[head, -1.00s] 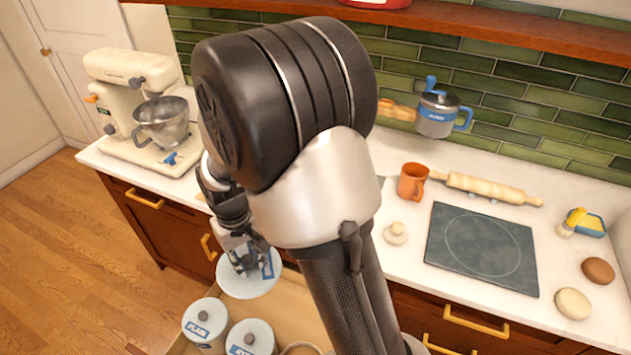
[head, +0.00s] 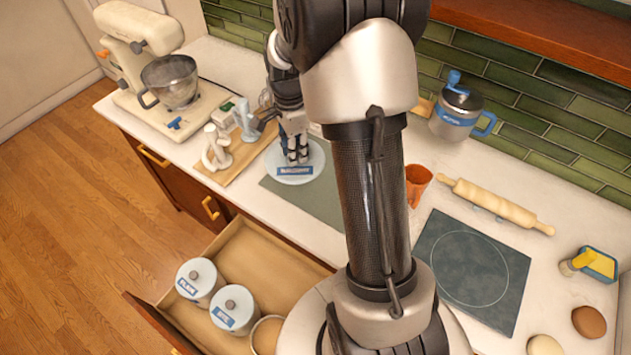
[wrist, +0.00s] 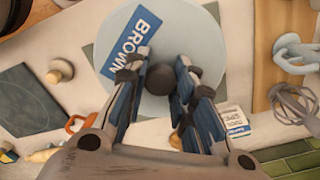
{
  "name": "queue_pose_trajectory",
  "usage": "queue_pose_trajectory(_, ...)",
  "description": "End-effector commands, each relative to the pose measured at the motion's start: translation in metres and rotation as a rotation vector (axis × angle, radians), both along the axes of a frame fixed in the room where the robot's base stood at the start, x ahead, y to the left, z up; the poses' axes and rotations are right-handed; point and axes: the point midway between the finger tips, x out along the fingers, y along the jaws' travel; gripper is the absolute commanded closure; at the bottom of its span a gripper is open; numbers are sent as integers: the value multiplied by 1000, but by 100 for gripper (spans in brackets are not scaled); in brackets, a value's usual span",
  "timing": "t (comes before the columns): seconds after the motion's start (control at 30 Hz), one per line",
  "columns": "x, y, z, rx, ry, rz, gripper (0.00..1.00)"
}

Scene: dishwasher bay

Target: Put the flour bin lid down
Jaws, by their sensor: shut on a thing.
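The lid (head: 300,168) is a pale blue disc with a dark knob and a blue label; in the wrist view the lid (wrist: 185,25) label reads "BROWN". My gripper (head: 294,158) is shut on the knob (wrist: 187,78), with its fingers on either side. The lid is above or on the grey-green mat (head: 325,205) on the counter; I cannot tell whether its underside touches. An open bin (head: 267,338) is in the drawer, partly hidden by my arm.
The open drawer (head: 250,250) holds two lidded bins (head: 200,280) (head: 235,308). A wooden board with utensils (head: 238,150) is left of the lid, a mixer (head: 150,70) farther left.

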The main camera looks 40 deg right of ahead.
Motion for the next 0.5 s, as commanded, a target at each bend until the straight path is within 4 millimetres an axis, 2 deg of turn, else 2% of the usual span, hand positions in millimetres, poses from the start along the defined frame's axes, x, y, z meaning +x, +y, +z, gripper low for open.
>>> queue_pose_trajectory(0.03,-1,-13,12,0,-1,-114,100)
queue_pose_trajectory(0.2,-5,-42,29,1,1,-430,100)
queue_pose_trajectory(0.37,-7,-56,37,1,-1,-592,100)
queue_pose_trajectory(0.5,-9,-60,25,2,3,-636,100)
